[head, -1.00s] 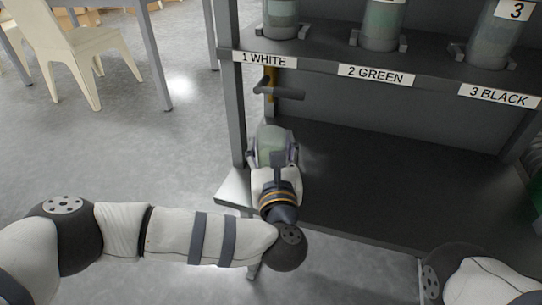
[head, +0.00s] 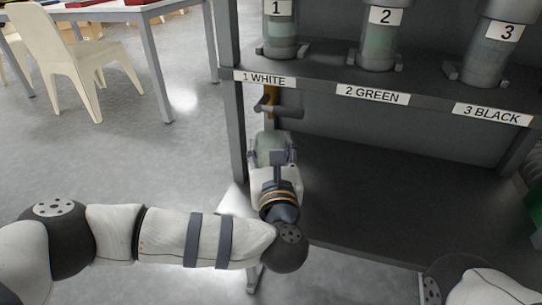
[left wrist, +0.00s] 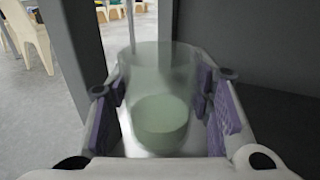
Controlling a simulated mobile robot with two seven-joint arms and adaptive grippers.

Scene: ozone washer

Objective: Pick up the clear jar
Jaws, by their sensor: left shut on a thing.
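The clear jar (left wrist: 160,75) is a see-through cylinder with a pale green layer in its bottom. In the left wrist view it stands between the two purple finger pads of my left gripper (left wrist: 162,118), which is shut on it. In the head view the jar (head: 270,146) shows only in part, beyond my left wrist, below the first tap. Whether its base touches the shelf is hidden. My right gripper is out of the head view.
A dark rack carries several dispensers (head: 380,40) on its upper shelf, labelled 1 WHITE (head: 264,79), 2 GREEN (head: 372,94) and 3 BLACK (head: 492,114). A tap (head: 278,110) hangs just above the jar. The lower shelf (head: 385,195) is bare to the right. A rack post (head: 233,130) stands close left.

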